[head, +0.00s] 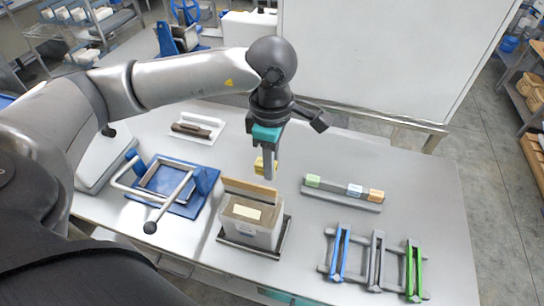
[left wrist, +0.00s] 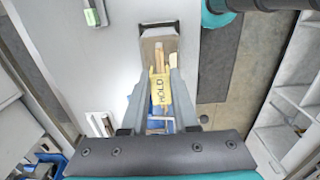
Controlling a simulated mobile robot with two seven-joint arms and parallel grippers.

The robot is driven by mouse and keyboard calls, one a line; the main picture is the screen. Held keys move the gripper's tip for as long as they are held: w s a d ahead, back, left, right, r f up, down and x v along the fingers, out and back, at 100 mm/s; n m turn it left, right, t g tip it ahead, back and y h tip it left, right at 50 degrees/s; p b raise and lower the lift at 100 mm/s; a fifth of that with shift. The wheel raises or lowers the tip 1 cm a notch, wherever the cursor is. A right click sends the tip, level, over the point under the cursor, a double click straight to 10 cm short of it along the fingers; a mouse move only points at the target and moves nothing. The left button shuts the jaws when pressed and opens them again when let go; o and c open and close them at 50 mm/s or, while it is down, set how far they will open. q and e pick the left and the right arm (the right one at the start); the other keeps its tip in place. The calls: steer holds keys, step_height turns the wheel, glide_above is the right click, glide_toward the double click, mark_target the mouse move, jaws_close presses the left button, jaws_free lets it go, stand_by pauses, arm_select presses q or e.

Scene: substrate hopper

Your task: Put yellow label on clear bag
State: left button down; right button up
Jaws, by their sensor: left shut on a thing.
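My left gripper (head: 268,165) is shut on the yellow label (head: 260,165), above and just behind the clear bag (head: 262,237). In the left wrist view the label (left wrist: 158,88) reads "HOLD" and sits between the fingertips. The clear bag is boxy, with brown contents, a pale label on top and a tan strip (head: 250,187) standing along its back edge. It stands upright in a dark tray (head: 229,241). The yellow label appears apart from the bag. My right gripper is not in view.
A grey rack (head: 342,195) to the right holds green (head: 312,181), blue (head: 355,190) and orange (head: 376,195) labels, with a gap after green. Blue, grey and green clips (head: 414,270) stand at front right. A blue press-like frame (head: 170,185) is left of the bag.

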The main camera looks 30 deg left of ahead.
mark_target(272, 191)
arm_select(q)
step_height(272, 191, down, 4)
steer(key=shift+f+b, duration=0.1)
steer(key=shift+b, duration=1.05)
step_height(272, 191, down, 3)
steer(key=b, duration=0.3)
steer(key=shift+b, duration=0.45)
steer(key=shift+c, duration=0.2)
jaws_free()
steer(key=shift+r, duration=0.2)
stand_by(0.3)
